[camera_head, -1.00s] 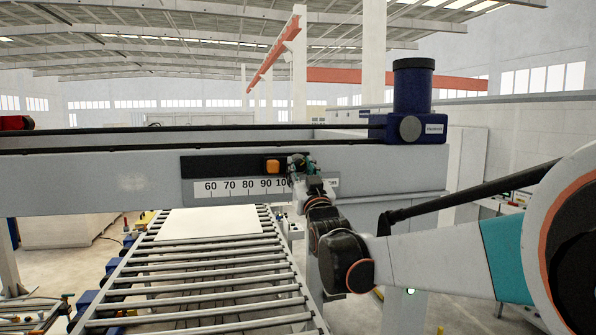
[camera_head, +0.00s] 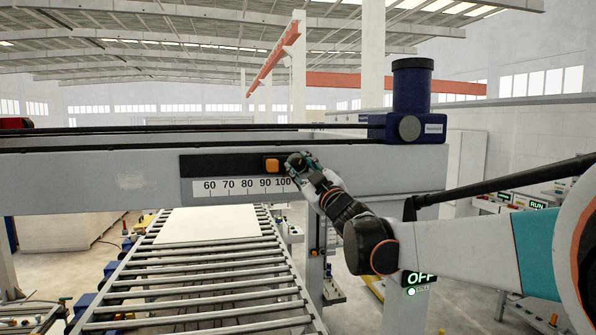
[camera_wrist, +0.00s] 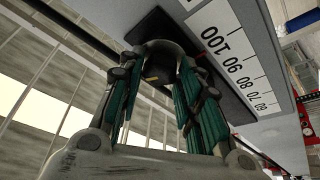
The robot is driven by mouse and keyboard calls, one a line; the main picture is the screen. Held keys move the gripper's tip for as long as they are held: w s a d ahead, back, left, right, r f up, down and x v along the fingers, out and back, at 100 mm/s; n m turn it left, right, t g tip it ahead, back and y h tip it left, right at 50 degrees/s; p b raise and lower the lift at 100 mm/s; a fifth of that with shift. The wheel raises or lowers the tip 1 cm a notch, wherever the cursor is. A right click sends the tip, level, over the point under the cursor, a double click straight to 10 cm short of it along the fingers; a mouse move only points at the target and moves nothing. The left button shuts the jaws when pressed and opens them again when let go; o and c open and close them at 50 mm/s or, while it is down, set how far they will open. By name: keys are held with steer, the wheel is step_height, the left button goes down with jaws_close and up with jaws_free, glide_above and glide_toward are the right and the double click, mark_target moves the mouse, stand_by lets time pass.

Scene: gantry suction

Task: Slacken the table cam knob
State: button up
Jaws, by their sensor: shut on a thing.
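A dark round knob (camera_wrist: 163,48) sits on a black plate beside a white number scale on the front of the grey beam (camera_head: 100,185). My gripper (camera_head: 293,161) reaches the right part of the black plate (camera_head: 222,165). In the wrist view its two green-and-grey fingers (camera_wrist: 158,75) are on either side of the knob and shut on it. A small yellow mark shows at the knob's near edge. The fingers and wrist hide much of the knob in the head view.
The scale (camera_head: 238,187) reads 60 to 100. A blue motor housing (camera_head: 412,90) stands on the beam's right end. A roller conveyor (camera_head: 205,290) carrying a pale panel (camera_head: 208,224) runs below. A lit OFF sign (camera_head: 420,277) is below my arm.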

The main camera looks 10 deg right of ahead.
steer(key=shift+n, duration=0.6)
steer(key=o, duration=1.1)
steer(key=shift+v, duration=6.1)
steer(key=shift+d, duration=0.15)
